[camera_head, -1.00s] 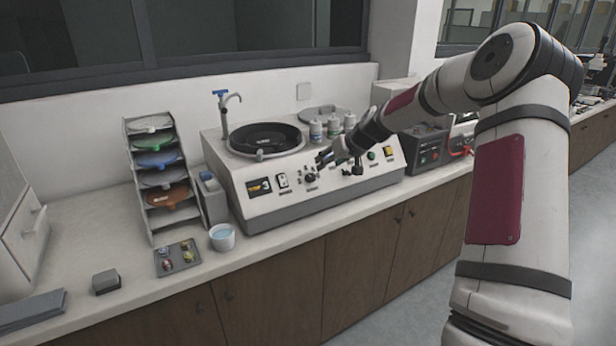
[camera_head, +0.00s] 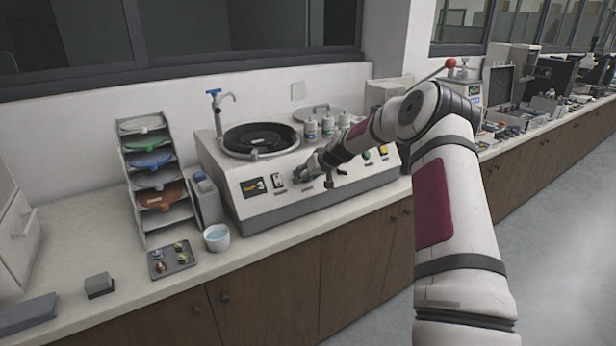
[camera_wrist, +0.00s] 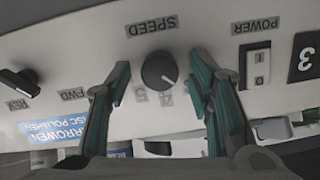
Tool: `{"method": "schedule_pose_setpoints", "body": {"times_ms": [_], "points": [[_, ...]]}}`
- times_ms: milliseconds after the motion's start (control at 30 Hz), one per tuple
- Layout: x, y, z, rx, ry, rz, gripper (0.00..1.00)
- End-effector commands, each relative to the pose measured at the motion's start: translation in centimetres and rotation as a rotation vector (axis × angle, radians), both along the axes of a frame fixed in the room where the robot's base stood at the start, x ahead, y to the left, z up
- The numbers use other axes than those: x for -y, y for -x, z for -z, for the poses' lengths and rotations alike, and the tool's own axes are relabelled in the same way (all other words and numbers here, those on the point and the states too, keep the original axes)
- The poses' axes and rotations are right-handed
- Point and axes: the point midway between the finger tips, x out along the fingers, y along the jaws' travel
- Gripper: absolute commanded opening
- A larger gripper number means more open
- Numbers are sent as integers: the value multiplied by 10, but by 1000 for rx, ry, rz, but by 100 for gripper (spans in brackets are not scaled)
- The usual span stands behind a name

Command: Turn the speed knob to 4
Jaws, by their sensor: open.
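The machine with the turntable (camera_head: 225,165) stands on the counter, with its sloped control panel facing me. In the wrist view, which is upside down, the round dark speed knob (camera_wrist: 159,69) sits beside the SPEED label. Its white mark points down and to the right in the picture, roughly toward the printed 4; a 5 shows beside it. The right finger may hide other numerals. My gripper (camera_wrist: 160,88) is open, with one finger on each side of the knob and gaps visible. In the head view my gripper (camera_head: 302,172) covers the knob. The display (camera_wrist: 304,58) reads 3.
The power switch (camera_wrist: 255,66) lies right of the speed knob in the wrist view, and another black knob (camera_wrist: 19,83) lies left. Bottles (camera_head: 327,127) stand behind the panel. A white cup (camera_head: 218,238) and a small tray (camera_head: 172,260) sit on the counter at left.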

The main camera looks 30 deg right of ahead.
Motion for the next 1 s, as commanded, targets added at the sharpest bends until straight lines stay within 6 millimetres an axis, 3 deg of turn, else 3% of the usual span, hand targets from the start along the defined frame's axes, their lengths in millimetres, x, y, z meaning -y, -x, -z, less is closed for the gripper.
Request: {"method": "schedule_pose_setpoints", "body": {"times_ms": [167, 367, 733, 1000], "points": [[0, 0, 0, 0, 0, 0, 46], [0, 0, 0, 0, 0, 0, 0], [1, 0, 0, -1, -33, 24, 0], [2, 0, 1, -6, -167, 124, 0]]}}
